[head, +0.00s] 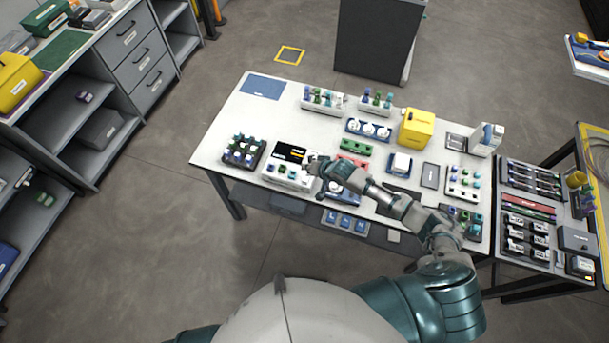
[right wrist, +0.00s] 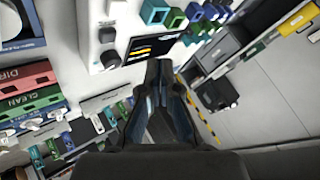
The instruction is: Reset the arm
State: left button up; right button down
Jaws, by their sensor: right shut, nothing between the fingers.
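My right arm reaches over the white table from the lower right in the head view. My right gripper (head: 316,165) is at the front middle of the table, just beside the white splicer box with a dark screen (head: 290,153). In the right wrist view my right gripper (right wrist: 160,68) has its fingers together with nothing between them. The splicer's dark screen (right wrist: 152,47) and round knobs show just beyond the fingertips. I cannot tell whether the fingertips touch the box. My left gripper is not in view.
A dark rack of small parts (head: 243,152) stands left of the splicer. A yellow box (head: 416,128), racks of connectors and small trays cover the table's middle and right. A side table with trays (head: 530,205) adjoins on the right. The table's left end is mostly clear, with a blue mat (head: 262,87).

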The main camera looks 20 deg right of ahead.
jog(key=s+a+n+g, duration=0.2)
jog(key=s+a+n, duration=0.3)
jog(key=s, duration=1)
jog(key=s+d+r+g+h, duration=0.1)
jog(key=s+d+h, duration=0.1)
jog(key=s+d, duration=0.5)
jog(key=s+d+g+h, duration=0.1)
jog(key=s+d+h, duration=0.2)
jog(key=s, duration=0.8)
notch_tip(320, 180, down, 29)
jog(key=s+g+b, duration=0.1)
jog(key=g+b, duration=0.1)
jog(key=b, duration=0.3)
jog(key=s+d+f+b, duration=0.2)
jog(key=s+f+b, duration=0.2)
jog(key=s+f, duration=1.4)
notch_tip(320, 180, down, 4)
jog(key=shift+d+r+g, duration=0.2)
jog(key=shift+d+g, duration=0.15)
jog(key=shift+g, duration=0.05)
